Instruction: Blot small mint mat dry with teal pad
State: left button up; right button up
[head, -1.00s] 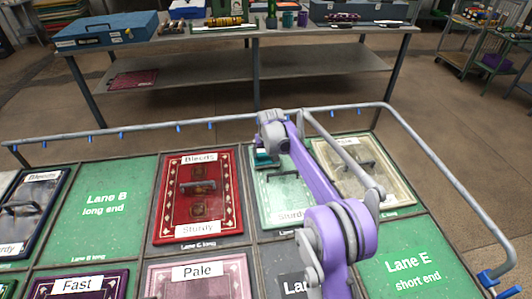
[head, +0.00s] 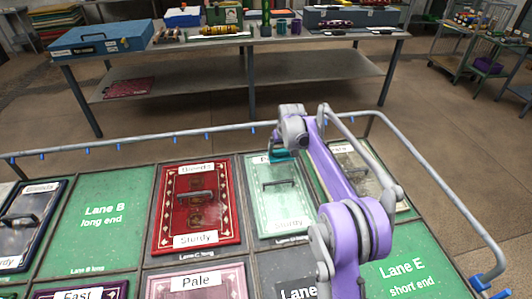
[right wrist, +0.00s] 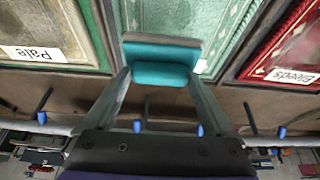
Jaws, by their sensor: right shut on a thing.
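The small mint mat (head: 279,200) lies in the tray's back row in the head view, with a dark handle across it and a label reading "Sturdy" at its near end. Its far label is partly covered by my right gripper. My right gripper (head: 284,156) is shut on the teal pad (head: 281,155) at the mat's far end. In the right wrist view the teal pad (right wrist: 162,73) sits between both fingers, over the edge of the mint mat (right wrist: 185,20). I cannot tell whether the pad touches the mat. My left gripper is not in view.
A red mat (head: 197,226) labelled "Sturdy" lies left of the mint mat, and a pale mat (head: 368,180) lies right, partly behind my arm. A grey rail (head: 200,132) with blue pegs (head: 174,140) borders the tray. A workbench (head: 235,78) stands beyond.

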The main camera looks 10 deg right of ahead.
aim_at(287, 157)
jog(key=shift+s+d, duration=0.1)
jog(key=shift+d, duration=0.7)
jog(key=shift+d+f, duration=0.1)
jog(key=shift+d, duration=0.1)
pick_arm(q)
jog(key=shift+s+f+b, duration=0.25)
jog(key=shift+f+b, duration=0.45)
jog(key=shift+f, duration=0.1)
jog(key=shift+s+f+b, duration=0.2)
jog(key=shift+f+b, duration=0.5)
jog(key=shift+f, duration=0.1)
pick_arm(e)
jog(key=shift+f, duration=2.2)
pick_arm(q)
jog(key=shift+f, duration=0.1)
pick_arm(e)
jog(key=shift+f, duration=0.1)
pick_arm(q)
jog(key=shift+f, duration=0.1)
pick_arm(e)
jog(key=shift+f, duration=0.25)
jog(key=shift+s+a, duration=0.1)
jog(key=shift+r+p, duration=1.25)
jog(key=shift+r, duration=1.05)
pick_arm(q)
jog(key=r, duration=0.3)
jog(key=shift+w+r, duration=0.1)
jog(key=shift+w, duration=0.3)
